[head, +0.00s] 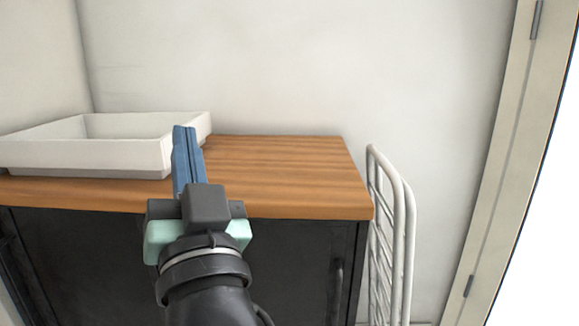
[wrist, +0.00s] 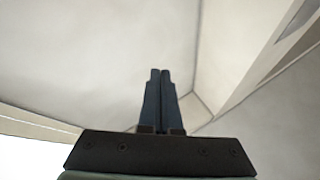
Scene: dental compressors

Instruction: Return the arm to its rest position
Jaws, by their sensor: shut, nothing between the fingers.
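My gripper (head: 184,130) has blue fingers and shows in the head view in front of the white tray's right end. The fingers are pressed together with nothing between them. They point up and away from my body, over the front part of the wooden top. In the wrist view my gripper (wrist: 160,72) is also shut and empty, with pale wall surfaces beyond it. My dark arm reaches up from the bottom of the head view.
A white open tray (head: 85,155) stands on the left of the wooden top (head: 285,175) of a dark cabinet (head: 290,270). The top's right part is clear. A white metal rack (head: 393,235) stands right of the cabinet, near a door frame (head: 500,170).

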